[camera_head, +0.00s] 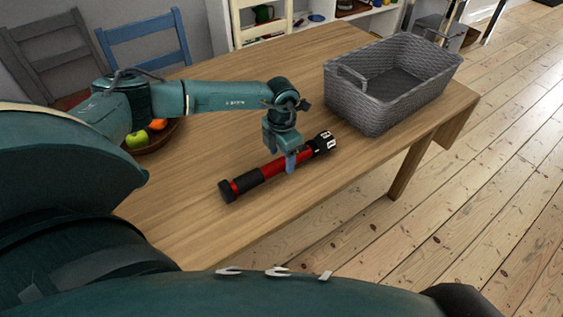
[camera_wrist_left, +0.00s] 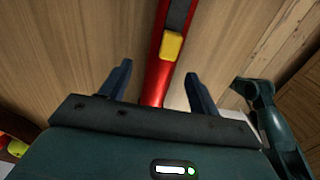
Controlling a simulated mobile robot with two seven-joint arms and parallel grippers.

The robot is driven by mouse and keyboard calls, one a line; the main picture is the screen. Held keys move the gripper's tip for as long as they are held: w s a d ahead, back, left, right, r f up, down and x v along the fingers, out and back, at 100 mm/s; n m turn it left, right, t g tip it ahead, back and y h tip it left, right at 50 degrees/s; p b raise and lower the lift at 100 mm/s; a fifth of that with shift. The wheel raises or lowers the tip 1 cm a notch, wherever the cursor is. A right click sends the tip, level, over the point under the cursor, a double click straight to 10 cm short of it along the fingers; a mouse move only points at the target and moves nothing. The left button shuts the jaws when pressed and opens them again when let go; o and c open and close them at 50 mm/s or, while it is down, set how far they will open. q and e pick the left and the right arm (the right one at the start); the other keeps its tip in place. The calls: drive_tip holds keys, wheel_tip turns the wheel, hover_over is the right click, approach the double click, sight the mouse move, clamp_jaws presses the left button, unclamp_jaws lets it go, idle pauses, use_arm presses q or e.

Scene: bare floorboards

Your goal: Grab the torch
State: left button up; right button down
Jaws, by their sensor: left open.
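The torch (camera_head: 275,168) is red with a dark grip and a black head, and it lies on the wooden table. My left gripper (camera_head: 289,162) is right over the torch, near its head end, pointing down. In the left wrist view the torch's red body and yellow switch (camera_wrist_left: 172,45) show between the two fingers of the left gripper (camera_wrist_left: 158,88). The fingers are apart, with a gap on each side of the torch. The head end is hidden in that view. My right gripper is not in view.
A grey woven basket (camera_head: 352,104) stands on the table (camera_head: 215,150) at the right, beyond the torch. A bowl (camera_head: 160,142) with fruit is at the left behind my arm. Chairs (camera_head: 145,40) stand along the far side. Bare floor is at the right.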

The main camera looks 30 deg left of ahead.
use_arm(q)
wheel_tip(320, 180, down, 2)
drive_tip(key=c, duration=1.2)
